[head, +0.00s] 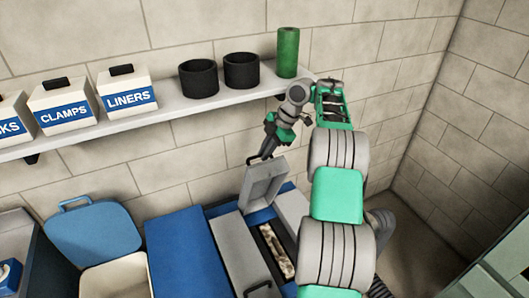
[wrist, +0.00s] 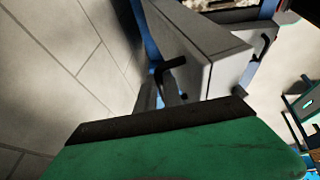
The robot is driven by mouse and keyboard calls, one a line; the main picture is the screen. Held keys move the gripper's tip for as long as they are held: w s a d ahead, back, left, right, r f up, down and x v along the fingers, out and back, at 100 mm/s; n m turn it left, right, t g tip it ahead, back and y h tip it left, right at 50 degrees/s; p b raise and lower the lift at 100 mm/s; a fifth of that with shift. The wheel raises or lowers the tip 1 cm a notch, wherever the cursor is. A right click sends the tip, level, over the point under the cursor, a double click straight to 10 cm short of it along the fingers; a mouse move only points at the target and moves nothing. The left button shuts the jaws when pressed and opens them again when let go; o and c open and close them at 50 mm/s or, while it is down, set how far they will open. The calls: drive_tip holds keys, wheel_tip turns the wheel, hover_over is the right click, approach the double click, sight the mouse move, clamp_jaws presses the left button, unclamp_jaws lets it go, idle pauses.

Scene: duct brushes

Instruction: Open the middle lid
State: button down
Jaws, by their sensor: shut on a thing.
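The middle lid (head: 264,184) is a grey panel standing raised and tilted over the blue-framed box (head: 258,216). Its compartment (head: 276,250) is uncovered and holds something pale and brown. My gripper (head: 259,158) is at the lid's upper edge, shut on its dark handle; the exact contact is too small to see. In the wrist view a green and black finger of my gripper fills the bottom, with grey panels (wrist: 190,50) and a dark handle (wrist: 172,68) beyond it.
Grey lids lie flat at left (head: 243,255) and right (head: 291,208). A blue panel (head: 183,255) and blue-lidded bin (head: 93,235) stand further left. A wall shelf (head: 185,107) bears labelled boxes, two black cups and a green cylinder (head: 288,52) near my arm.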

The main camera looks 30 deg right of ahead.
drive_tip(key=c, duration=1.7)
unclamp_jaws()
drive_tip(key=shift+f, duration=0.25)
drive_tip(key=shift+o, duration=1.1)
drive_tip(key=shift+r, duration=0.15)
drive_tip(key=shift+c, duration=0.4)
drive_tip(key=shift+d+r, duration=0.1)
drive_tip(key=shift+r, duration=0.1)
drive_tip(key=shift+c, duration=0.7)
drive_tip(key=s+r+t+b, duration=0.1)
drive_tip(key=s+r, duration=0.1)
drive_tip(key=r, duration=0.1)
drive_tip(key=s+r+m+t+b, duration=0.1)
drive_tip(key=s+r, duration=0.1)
drive_tip(key=r, duration=0.1)
drive_tip(key=s+r+t+b, duration=0.1)
drive_tip(key=s+r+b, duration=0.1)
drive_tip(key=s+r, duration=0.1)
drive_tip(key=shift+d+r, duration=0.15)
drive_tip(key=shift+d, duration=0.25)
clamp_jaws()
drive_tip(key=x, duration=0.9)
drive_tip(key=shift+w+f, duration=0.25)
drive_tip(key=shift+f, duration=0.05)
